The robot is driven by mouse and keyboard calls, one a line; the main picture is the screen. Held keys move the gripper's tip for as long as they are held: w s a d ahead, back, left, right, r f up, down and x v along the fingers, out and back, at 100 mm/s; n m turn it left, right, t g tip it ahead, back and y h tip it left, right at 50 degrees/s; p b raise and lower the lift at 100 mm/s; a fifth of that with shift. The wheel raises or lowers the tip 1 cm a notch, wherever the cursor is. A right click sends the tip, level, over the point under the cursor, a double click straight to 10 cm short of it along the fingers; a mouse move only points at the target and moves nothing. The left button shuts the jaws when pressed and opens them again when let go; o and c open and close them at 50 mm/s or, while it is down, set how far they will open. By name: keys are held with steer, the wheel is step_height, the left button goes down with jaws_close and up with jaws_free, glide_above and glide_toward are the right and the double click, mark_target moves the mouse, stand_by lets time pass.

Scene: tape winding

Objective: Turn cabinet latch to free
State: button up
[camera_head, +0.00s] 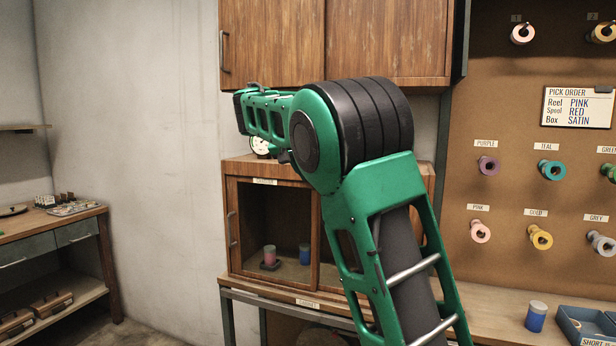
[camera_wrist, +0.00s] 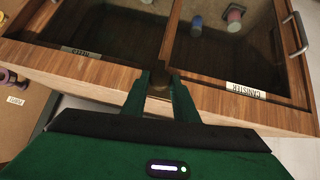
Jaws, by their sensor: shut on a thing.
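The wooden cabinet (camera_head: 226,215) stands on a bench behind my green arm, with two see-through doors; its wooden front (camera_wrist: 230,88) fills the wrist view. The latch (camera_wrist: 159,80), a small dark brown piece, sits on the frame between the two doors. My gripper (camera_wrist: 160,82) has a finger on each side of the latch and is shut on it. The fingers partly cover the latch, so its turn angle is hard to tell. In the head view my arm hides the gripper and the latch. Both doors look closed.
Behind the left door are a pink canister (camera_head: 270,255) and a blue one (camera_head: 304,254). A wall cupboard (camera_head: 272,42) hangs above. A pegboard (camera_head: 510,120) with tape rolls is at right. A blue canister (camera_head: 536,316) and a tray (camera_head: 575,317) stand on the right bench.

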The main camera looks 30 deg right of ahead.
steer(key=shift+w+a+f+n+g+h, duration=0.25)
steer(key=shift+f+n+g+h, duration=0.1)
steer(key=shift+n+g+h, duration=1)
steer(key=shift+w+a+f+n+g+h, duration=0.3)
steer(key=shift+n+g+h, duration=0.6)
steer(key=shift+n+h, duration=0.8)
steer(key=shift+w+a+f+n+g+h, duration=0.2)
steer(key=shift+f+n+g+h, duration=0.2)
steer(key=shift+n+g+h, duration=1.15)
steer(key=shift+t+h, duration=0.4)
steer(key=o, duration=1)
steer(key=a, duration=0.3)
steer(key=w+a, duration=0.1)
steer(key=a, duration=0.6)
steer(key=shift+w+a, duration=0.2)
steer(key=shift+a, duration=0.1)
